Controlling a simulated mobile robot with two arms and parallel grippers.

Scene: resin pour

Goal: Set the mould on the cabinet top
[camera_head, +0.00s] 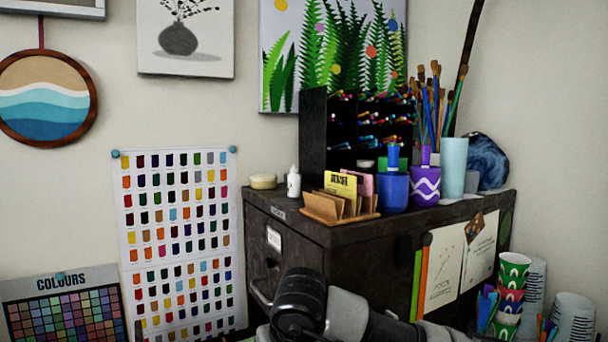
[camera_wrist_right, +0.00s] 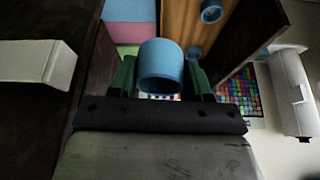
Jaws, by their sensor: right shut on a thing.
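The cabinet (camera_head: 370,260) is dark, with a dark top (camera_head: 440,213) crowded with art supplies. In the right wrist view, a blue round cup-like thing (camera_wrist_right: 160,62), apparently the mould, sits between the green fingers of my right gripper (camera_wrist_right: 162,80). The gripper is shut on it. Dark panels stand on both sides, with a wooden surface and pink and green blocks beyond. In the head view my arm shows low in front of the cabinet, but its gripper and the mould are hidden. My left gripper is not in view.
A wooden card holder (camera_head: 340,205), white bottle (camera_head: 293,182), blue pot (camera_head: 393,192), purple pot (camera_head: 425,185) and brush cup (camera_head: 453,168) stand on the cabinet top. Bare strips show along its front edges. Two small blue round things lie on the wooden surface (camera_wrist_right: 180,22).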

